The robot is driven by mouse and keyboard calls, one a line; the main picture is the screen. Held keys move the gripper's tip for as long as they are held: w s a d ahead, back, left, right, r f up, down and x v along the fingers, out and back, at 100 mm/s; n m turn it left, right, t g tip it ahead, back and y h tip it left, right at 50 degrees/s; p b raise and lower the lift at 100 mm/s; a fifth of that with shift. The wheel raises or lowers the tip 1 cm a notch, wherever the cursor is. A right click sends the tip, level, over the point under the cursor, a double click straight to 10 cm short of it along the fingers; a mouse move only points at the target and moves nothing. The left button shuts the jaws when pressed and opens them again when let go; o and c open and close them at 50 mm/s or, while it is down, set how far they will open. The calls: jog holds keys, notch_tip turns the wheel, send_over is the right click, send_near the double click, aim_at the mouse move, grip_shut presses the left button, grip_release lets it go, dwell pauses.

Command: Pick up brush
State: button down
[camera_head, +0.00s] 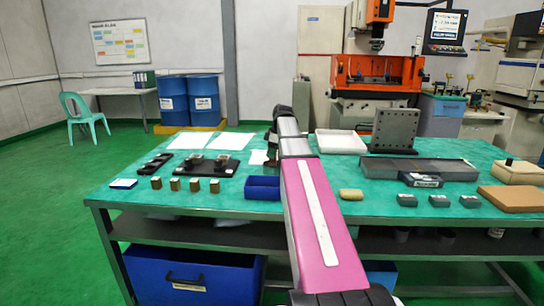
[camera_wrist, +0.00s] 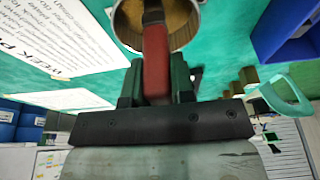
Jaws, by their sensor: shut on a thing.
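The brush (camera_wrist: 156,62) shows a red handle with a dark part at its far end. My gripper (camera_wrist: 156,88) is shut on the red handle, with a dark green finger on either side. The dark end of the brush overlaps the mouth of a round metal can (camera_wrist: 188,38) with a tan inside. I cannot tell how deep the brush sits in the can. In the head view my own arm hides the brush and most of the gripper.
The green-topped bench (camera_head: 120,197) holds a blue bin (camera_head: 262,187) left of my arm, which also shows in the wrist view (camera_wrist: 290,30). Small blocks (camera_head: 175,184) stand left. White sheets (camera_head: 232,141) lie behind. A grey tray (camera_head: 440,168) and steel angle plate (camera_head: 394,130) stand right.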

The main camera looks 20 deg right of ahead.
jog(key=shift+r, duration=0.6)
notch_tip(320, 180, up, 3)
jog(key=shift+f, duration=0.15)
jog(key=s+a+r, duration=0.7)
jog(key=a, duration=0.2)
jog(key=shift+s, duration=0.3)
